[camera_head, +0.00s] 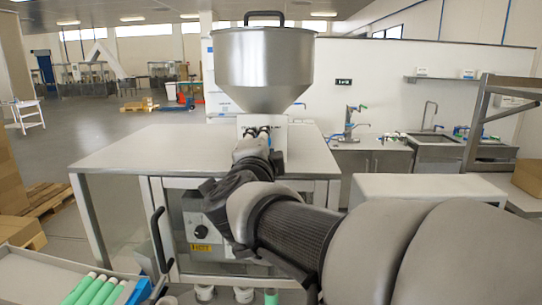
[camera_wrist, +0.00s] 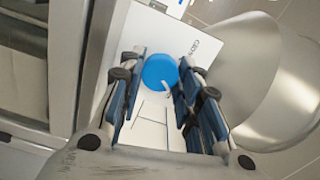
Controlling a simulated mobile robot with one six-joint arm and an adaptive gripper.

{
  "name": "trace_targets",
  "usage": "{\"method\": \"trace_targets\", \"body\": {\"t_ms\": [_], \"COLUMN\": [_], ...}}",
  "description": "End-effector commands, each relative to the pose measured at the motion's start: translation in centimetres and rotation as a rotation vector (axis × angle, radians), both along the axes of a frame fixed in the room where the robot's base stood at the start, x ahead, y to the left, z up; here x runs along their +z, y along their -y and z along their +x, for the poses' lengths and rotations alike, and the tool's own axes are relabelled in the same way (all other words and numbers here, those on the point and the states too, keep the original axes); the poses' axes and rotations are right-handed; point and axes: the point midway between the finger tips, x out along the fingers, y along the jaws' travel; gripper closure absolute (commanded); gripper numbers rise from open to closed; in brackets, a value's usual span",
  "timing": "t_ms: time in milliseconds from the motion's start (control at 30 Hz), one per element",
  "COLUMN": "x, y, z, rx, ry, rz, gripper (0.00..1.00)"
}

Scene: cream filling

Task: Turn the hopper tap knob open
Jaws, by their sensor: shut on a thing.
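The steel hopper (camera_head: 262,72) with a black-handled lid stands on the white-topped cabinet, above a pale upright housing (camera_head: 279,140). My gripper (camera_head: 258,134) reaches the front of this housing, and my arm hides much of it. In the wrist view, the round blue tap knob (camera_wrist: 158,68) with a pale mark on it sits on a white panel (camera_wrist: 150,130) with printed lines and lettering. My gripper (camera_wrist: 161,72) has one fingertip on each side of the knob and is shut on it. The hopper's curved metal (camera_wrist: 262,80) shows at the right. The knob is hidden in the head view.
The cabinet's top (camera_head: 140,150) is clear to the left of the housing. A control box with a black dial (camera_head: 201,231) is below the top. A white counter (camera_head: 420,188) stands at the right.

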Motion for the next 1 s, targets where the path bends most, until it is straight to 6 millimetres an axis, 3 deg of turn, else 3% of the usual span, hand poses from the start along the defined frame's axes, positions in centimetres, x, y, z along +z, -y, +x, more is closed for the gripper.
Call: {"method": "trace_targets", "body": {"t_ms": [400,900,933,1000], "x": [-0.08,0.00,0.01,0.01], "y": [0.01,0.01,0.01,0.01], "z": [-0.01,0.00,0.00,0.00], "rx": [0.000,0.000,0.000,0.000], "ry": [0.005,0.006,0.006,0.006], "rz": [0.168,0.185,0.185,0.184], "gripper": [0.93,0.92,0.68,0.63]}}
